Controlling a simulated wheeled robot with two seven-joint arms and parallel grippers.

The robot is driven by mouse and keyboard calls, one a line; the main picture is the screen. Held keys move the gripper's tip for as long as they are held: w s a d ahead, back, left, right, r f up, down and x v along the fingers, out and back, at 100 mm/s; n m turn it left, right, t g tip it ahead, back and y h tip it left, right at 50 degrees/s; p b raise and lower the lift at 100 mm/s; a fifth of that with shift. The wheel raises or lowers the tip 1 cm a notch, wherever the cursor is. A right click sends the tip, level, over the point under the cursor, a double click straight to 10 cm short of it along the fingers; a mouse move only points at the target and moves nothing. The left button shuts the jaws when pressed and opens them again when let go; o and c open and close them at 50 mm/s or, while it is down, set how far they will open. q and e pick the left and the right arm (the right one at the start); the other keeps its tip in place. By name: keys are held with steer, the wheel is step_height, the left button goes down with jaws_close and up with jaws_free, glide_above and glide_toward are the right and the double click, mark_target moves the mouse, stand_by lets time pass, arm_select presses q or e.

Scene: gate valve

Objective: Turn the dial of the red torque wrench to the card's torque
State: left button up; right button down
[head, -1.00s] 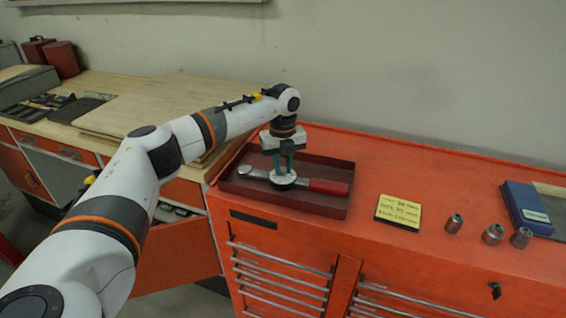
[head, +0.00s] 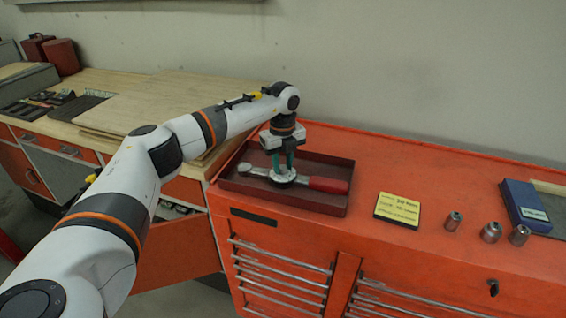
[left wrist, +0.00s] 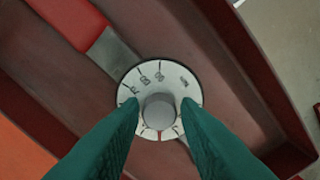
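The torque wrench (head: 328,185) lies in the dark red tray (head: 320,205) on the orange cabinet, red handle to the right, ratchet head to the left. Its round white dial (left wrist: 148,74) has dark marks and numerals, too small to read surely, and a grey knob (left wrist: 159,110) in the middle. My left gripper (head: 282,176) points straight down over the dial. In the left wrist view its green fingertips (left wrist: 160,101) stand on either side of the knob, with narrow gaps showing. The yellow card (head: 397,209) lies right of the tray; its writing is too small to read. My right gripper is not in view.
Several metal sockets, one at the middle (head: 491,232), stand right of the card. A blue box (head: 525,205) lies behind them. The tray walls surround the wrench. A wooden bench (head: 150,90) adjoins on the left, and the wall is behind.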

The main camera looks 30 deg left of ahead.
mark_target(283, 167)
arm_select(q)
steer(key=shift+o, duration=1.2)
step_height(283, 167, up, 12)
steer(key=b, duration=0.2)
